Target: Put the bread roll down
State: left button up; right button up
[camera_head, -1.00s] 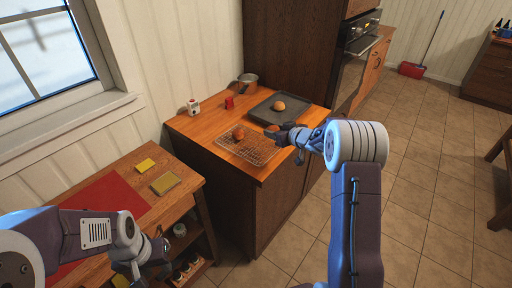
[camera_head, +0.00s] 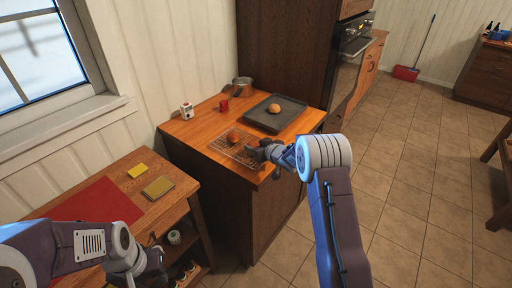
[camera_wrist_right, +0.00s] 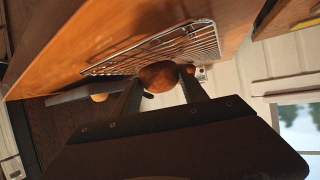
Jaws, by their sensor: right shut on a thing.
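My right gripper (camera_head: 255,153) is shut on a brown bread roll (camera_wrist_right: 158,77), which shows between its fingers in the right wrist view. In the head view the gripper hides most of that roll. It is at the near right part of the wire cooling rack (camera_head: 222,149); the rack also shows in the right wrist view (camera_wrist_right: 205,40). I cannot tell whether the held roll touches the rack. Another roll (camera_head: 234,137) sits on the rack. A lighter roll (camera_head: 274,108) sits on the dark baking tray (camera_head: 262,119). My left gripper (camera_head: 155,268) is low at left, its fingers unclear.
A white mug (camera_head: 187,111), a red cup (camera_head: 224,105) and a metal pot (camera_head: 242,86) stand along the back of the wooden counter (camera_head: 185,130). A lower side table with a red mat (camera_head: 95,205), a yellow sponge (camera_head: 137,170) and a yellowish block (camera_head: 158,187) is at left.

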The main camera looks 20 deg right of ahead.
jog(key=shift+f, duration=0.2)
jog(key=o, duration=1.3)
jog(key=shift+s+r, duration=0.2)
jog(key=shift+r, duration=0.2)
jog(key=v, duration=1.1)
jog(key=shift+s+d, duration=0.2)
jog(key=shift+s, duration=0.05)
